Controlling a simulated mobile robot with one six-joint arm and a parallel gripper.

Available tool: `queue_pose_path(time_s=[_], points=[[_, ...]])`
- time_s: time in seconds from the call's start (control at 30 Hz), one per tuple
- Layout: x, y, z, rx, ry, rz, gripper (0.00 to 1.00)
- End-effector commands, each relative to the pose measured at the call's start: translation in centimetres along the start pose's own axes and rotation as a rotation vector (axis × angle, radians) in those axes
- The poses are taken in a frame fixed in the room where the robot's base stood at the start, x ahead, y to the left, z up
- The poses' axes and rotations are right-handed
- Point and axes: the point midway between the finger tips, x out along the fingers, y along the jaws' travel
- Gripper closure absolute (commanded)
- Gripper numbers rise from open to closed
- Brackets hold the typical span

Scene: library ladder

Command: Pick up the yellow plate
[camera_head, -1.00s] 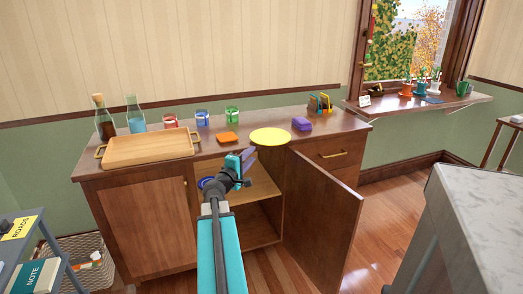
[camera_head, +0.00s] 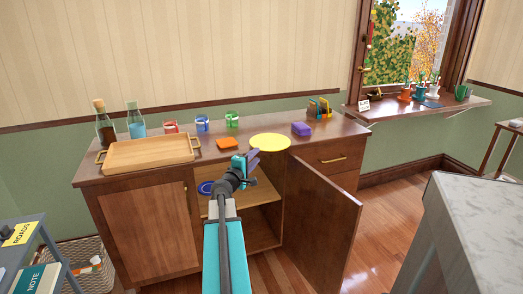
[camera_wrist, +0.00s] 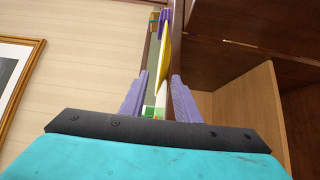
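The yellow plate (camera_head: 270,141) lies flat on the wooden cabinet top near its front edge, above the open cabinet bay. In the wrist view the plate (camera_wrist: 167,45) shows nearly edge-on, ahead of my gripper and in line with the gap between its fingers. My gripper (camera_head: 254,158) is just in front and to the left of the plate. Its purple fingers (camera_wrist: 158,95) are spread apart, with nothing visibly clamped between them. Whether a fingertip touches the plate's rim cannot be told.
A wooden tray (camera_head: 150,153), colored mugs and bottles stand to the left. The open cabinet door (camera_head: 322,215) juts forward, right of my arm. A blue plate (camera_head: 206,188) is inside the cabinet.

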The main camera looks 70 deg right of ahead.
Motion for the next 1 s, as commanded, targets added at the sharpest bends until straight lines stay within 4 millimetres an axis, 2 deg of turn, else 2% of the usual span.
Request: queue_pose_path(time_s=[0.5,1.0], points=[[4.9,-0.2,-0.1,0.001,0.001,0.0,0.71],[5.7,0.0,-0.1,0.0,0.002,0.0,0.71]])
